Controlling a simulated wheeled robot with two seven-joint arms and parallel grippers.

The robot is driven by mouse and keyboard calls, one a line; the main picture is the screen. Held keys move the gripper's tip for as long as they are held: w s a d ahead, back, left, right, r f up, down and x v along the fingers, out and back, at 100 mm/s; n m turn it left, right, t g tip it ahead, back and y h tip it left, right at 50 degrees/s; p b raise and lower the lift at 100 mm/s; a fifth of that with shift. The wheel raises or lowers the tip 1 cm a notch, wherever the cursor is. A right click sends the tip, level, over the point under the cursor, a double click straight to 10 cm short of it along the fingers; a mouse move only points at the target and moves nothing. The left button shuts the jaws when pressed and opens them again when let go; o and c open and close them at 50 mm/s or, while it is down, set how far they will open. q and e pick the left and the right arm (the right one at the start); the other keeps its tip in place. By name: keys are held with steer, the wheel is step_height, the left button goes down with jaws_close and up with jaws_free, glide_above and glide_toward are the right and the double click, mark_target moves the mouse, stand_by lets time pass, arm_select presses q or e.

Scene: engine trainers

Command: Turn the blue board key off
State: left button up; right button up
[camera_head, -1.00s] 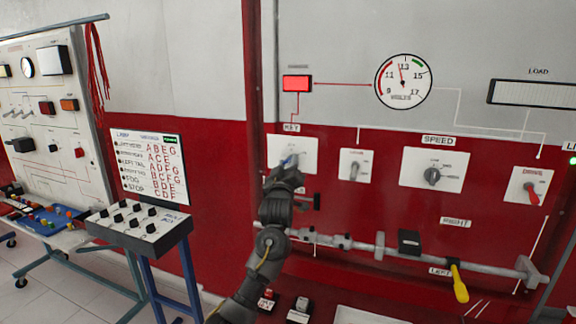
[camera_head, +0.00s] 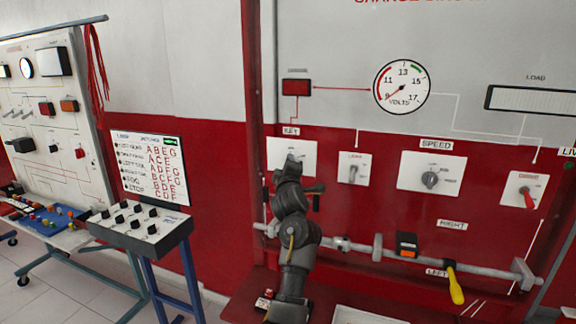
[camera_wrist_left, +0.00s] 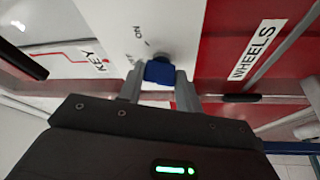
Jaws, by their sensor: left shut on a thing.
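The blue board key (camera_wrist_left: 159,73) sits in the white key plate, between the two fingers of my left gripper (camera_wrist_left: 160,84), which is shut on it. The plate carries "ON" lettering and a second marking, partly covered by a finger. In the head view the white key plate (camera_head: 306,150), under the "KEY" label, is partly covered by my left gripper (camera_head: 292,160), and the key is hidden behind it. The red lamp (camera_head: 297,87) above is dark, and the needle of the volts gauge (camera_head: 402,87) points near 9. My right gripper is not in view.
The lever plate (camera_head: 353,170), speed knob (camera_head: 430,179) and red-handled switch (camera_head: 528,193) are to the right. A grey horizontal rod (camera_head: 456,264) with a yellow handle (camera_head: 456,286) runs below. A switch box (camera_head: 139,231) stands left.

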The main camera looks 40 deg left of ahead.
arm_select(q)
steer(key=n+g, duration=0.1)
steer(key=n, duration=0.2)
steer(key=shift+r+h, duration=0.1)
steer(key=shift+h, duration=0.2)
steer(key=shift+n, duration=0.5)
steer(key=o, duration=1)
steer(key=b+v, duration=0.1)
steer(key=v, duration=0.6)
steer(key=shift+s+d+r, duration=0.1)
steer(key=shift+s+d, duration=0.05)
